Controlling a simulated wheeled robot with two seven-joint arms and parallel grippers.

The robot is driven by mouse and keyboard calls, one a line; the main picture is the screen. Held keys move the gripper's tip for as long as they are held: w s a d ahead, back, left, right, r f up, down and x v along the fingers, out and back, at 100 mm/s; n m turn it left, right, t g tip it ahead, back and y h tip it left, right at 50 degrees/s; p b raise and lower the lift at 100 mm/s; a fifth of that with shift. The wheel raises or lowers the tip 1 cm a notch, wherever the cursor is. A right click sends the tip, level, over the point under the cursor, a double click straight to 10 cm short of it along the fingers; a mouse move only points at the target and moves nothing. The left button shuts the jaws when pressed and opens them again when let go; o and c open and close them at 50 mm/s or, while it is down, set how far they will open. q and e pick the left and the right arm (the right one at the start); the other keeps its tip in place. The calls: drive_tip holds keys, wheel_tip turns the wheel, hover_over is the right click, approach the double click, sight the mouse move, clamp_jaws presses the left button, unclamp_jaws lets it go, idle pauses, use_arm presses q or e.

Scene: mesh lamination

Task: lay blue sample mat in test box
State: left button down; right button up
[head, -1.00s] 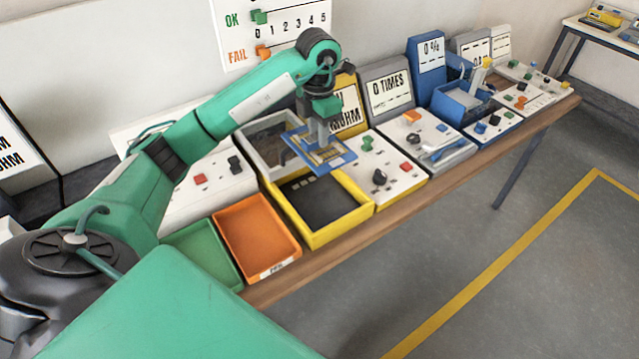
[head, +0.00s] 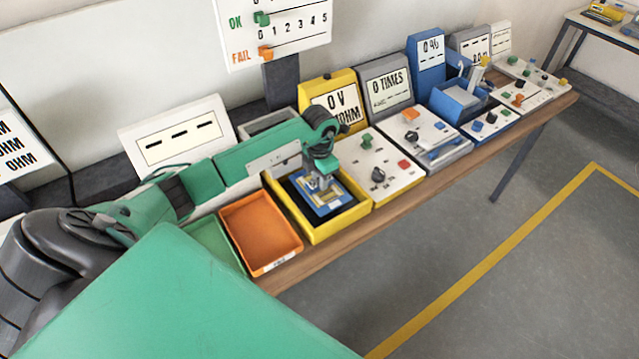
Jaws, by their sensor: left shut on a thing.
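The blue sample mat (head: 333,208), with a tan pattern on top, is in the left gripper (head: 322,187). The gripper points down and is shut on the mat. The mat lies within the outline of the yellow test box (head: 345,227), over its black floor. I cannot tell whether the mat touches that floor. Part of the mat is hidden by the gripper, and my left arm covers part of the box's back. My right gripper is not in view.
An orange tray (head: 262,232) and a green tray (head: 213,240) stand left of the box. A white control panel (head: 378,170) with knobs is close on its right. A yellow display (head: 335,100) stands behind. The wooden table edge (head: 320,262) runs along the front.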

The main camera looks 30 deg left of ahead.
use_arm(q)
wheel_tip(320, 180, down, 3)
drive_tip(key=shift+r+p, duration=0.2)
drive_tip(key=shift+p, duration=0.2)
drive_tip(key=shift+f, duration=0.65)
drive_tip(key=c, duration=1.1)
unclamp_jaws()
drive_tip(key=shift+r, duration=0.1)
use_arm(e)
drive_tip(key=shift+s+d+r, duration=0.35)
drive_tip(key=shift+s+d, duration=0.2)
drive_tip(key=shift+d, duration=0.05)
use_arm(q)
drive_tip(key=shift+r, duration=0.1)
